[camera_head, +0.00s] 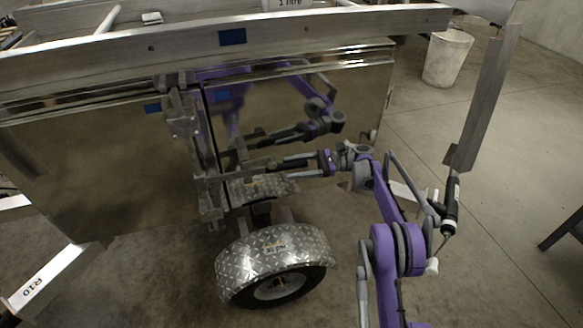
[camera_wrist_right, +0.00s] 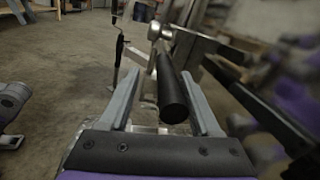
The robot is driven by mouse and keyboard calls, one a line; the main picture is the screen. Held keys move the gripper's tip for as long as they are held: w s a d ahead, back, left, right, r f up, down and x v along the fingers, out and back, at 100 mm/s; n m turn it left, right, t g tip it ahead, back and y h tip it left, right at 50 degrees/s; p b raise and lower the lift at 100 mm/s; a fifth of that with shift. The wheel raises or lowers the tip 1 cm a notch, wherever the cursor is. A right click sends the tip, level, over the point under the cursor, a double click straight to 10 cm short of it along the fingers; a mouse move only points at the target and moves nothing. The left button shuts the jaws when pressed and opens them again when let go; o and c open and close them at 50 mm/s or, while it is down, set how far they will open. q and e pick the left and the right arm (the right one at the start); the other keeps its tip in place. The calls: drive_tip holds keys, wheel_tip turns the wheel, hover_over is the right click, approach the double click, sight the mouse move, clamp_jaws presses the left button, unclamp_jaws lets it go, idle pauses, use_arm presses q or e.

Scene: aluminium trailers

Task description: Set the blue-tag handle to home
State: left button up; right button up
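A black cylindrical handle grip (camera_wrist_right: 173,98) shows in the right wrist view, its round end toward the camera and its far end near a metal pivot (camera_wrist_right: 160,31). My right gripper (camera_wrist_right: 163,112) has a finger on each side of the grip, with a clear gap on the left. In the head view my right gripper (camera_head: 297,161) points left at the trailer's side, near the latch hardware. A blue tag (camera_head: 232,37) is on the trailer's top rail above. I cannot tell how the handle stands relative to home. My left gripper is not in view.
The trailer's mirror-like side panel (camera_head: 80,160) reflects my right arm. A diamond-plate fender and wheel (camera_head: 272,262) stand below the gripper. An aluminium post (camera_head: 487,100) and a black cylinder (camera_head: 452,205) are at the right. Open concrete floor lies to the right.

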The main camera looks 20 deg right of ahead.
drive_tip(key=v, duration=1)
drive_tip(key=shift+p, duration=0.35)
